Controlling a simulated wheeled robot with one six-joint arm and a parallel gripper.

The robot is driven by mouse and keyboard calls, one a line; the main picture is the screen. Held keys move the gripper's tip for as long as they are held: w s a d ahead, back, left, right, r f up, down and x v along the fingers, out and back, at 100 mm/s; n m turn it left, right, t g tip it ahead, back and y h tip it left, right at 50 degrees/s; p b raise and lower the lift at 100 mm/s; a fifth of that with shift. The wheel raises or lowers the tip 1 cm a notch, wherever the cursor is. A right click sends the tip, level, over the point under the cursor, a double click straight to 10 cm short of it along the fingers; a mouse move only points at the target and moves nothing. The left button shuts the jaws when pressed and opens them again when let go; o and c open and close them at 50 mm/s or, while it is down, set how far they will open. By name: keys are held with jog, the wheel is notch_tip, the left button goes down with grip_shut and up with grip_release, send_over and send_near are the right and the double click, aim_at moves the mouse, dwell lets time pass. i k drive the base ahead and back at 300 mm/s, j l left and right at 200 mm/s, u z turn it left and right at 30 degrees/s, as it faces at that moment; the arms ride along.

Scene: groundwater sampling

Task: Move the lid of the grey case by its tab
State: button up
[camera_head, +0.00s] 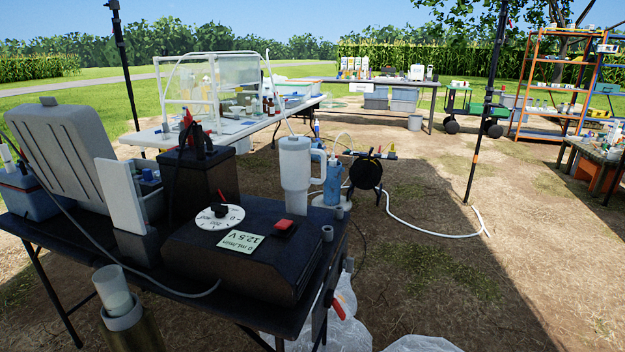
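A large grey ribbed lid (68,150) stands raised at the left of the near dark table, leaning slightly back. A small darker tab (48,101) sticks up at the middle of its top edge. The body of the case below the lid is mostly hidden behind it and the things in front. My gripper is not in view, so I cannot tell where it is relative to the lid or the tab.
The near dark table (215,305) holds a black pump box (245,265) with a white dial and display, a smaller upright pale panel (121,196), a dark battery-like box (203,180) and a white mug (295,177). A grey cable crosses the front. Open ground lies to the right.

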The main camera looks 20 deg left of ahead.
aim_at(61, 143)
jog(key=u, duration=0.45)
jog(key=j+u, duration=0.15)
jog(key=u, duration=0.3)
jog(key=j+u, duration=0.1)
jog(key=u, duration=0.35)
jog(key=j+u, duration=0.1)
jog(key=u, duration=0.4)
